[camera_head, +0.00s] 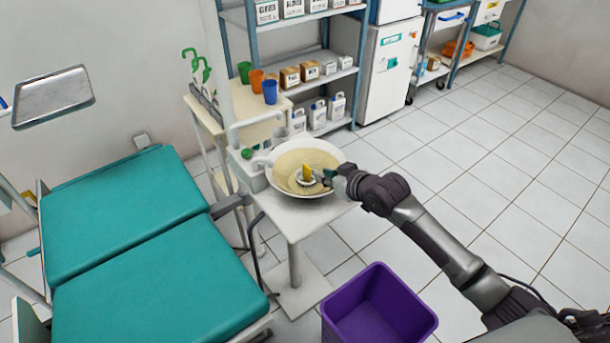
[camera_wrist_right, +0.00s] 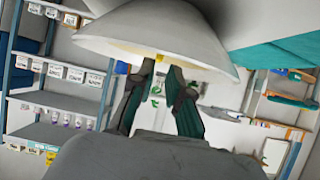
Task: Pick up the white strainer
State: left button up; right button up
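The white strainer (camera_head: 309,180) is a small white ring shape inside the cream-coloured basin (camera_head: 290,162). A small yellow piece (camera_head: 307,171) shows at it. My right gripper (camera_head: 328,178) reaches over the basin's right rim, with its fingertips close beside the strainer. In the right wrist view, its two dark fingers (camera_wrist_right: 161,68) stand apart with a gap between the tips, and a yellow spot (camera_wrist_right: 160,57) shows just past them. I cannot tell whether a finger touches the strainer. The basin's white body (camera_wrist_right: 150,30) fills the top of that view. My left gripper is not in view.
A purple bin (camera_head: 380,308) stands on the floor below my right arm. A teal dental chair (camera_head: 130,230) is at the left. Several cups, including a blue cup (camera_head: 270,91), stand behind the basin. Tiled floor (camera_head: 500,140) at the right is clear.

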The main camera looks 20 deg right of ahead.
aim_at(311, 171)
jog(key=x, duration=0.9)
jog(key=shift+w+a+b, duration=0.1)
jog(key=shift+w+b, duration=0.05)
jog(key=shift+b, duration=0.25)
grip_shut()
